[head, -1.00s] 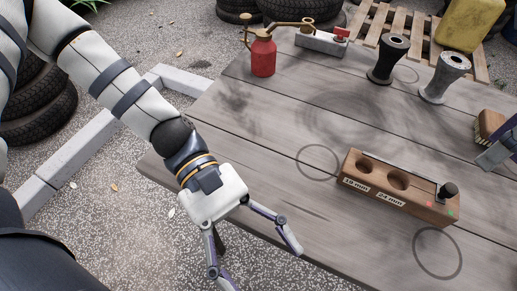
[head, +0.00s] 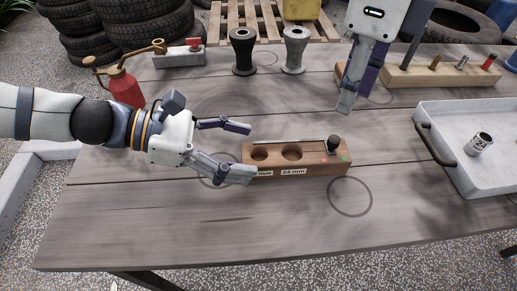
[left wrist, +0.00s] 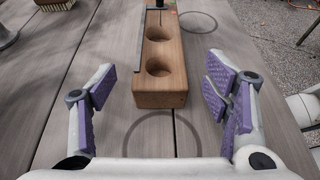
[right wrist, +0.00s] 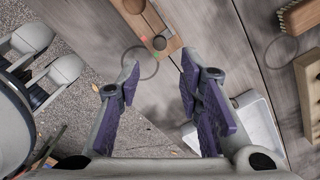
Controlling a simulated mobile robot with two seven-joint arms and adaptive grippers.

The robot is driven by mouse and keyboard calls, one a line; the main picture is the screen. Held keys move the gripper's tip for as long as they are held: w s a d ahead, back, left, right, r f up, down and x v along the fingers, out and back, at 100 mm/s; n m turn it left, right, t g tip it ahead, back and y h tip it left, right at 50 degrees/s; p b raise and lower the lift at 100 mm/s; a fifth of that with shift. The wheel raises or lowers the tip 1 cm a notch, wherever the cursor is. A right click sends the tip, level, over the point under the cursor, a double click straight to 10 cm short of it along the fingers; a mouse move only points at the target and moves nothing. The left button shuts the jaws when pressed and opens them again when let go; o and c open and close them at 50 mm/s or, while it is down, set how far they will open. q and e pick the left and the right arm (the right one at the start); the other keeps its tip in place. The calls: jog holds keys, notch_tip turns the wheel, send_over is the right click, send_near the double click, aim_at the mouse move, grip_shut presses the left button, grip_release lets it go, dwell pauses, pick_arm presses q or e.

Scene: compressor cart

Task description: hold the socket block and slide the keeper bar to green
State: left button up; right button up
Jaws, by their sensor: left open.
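The wooden socket block (head: 312,170) lies on the table with two round holes and a 24 mm label. The keeper bar (head: 300,141) looks like a thin grey strip along its back edge. A black knob (head: 333,145) stands at the right end, near a red and a green dot. My left gripper (head: 246,152) is open at the block's left end; one finger covers part of the front label. In the left wrist view the block (left wrist: 160,85) lies between the spread fingers, with gaps. My right gripper (right wrist: 160,65) is open and empty, above and behind the knob.
A white tray (head: 440,117) with a metal socket (head: 480,144) stands right of the block. A wooden rack (head: 440,75) is behind it. A red oil can (head: 124,88) and two spools (head: 243,52) stand at the back. The table front is clear.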

aim_at(268, 155)
pick_arm(q)
jog(key=x, duration=0.4)
jog(key=shift+d, duration=0.15)
jog(key=shift+c, duration=0.6)
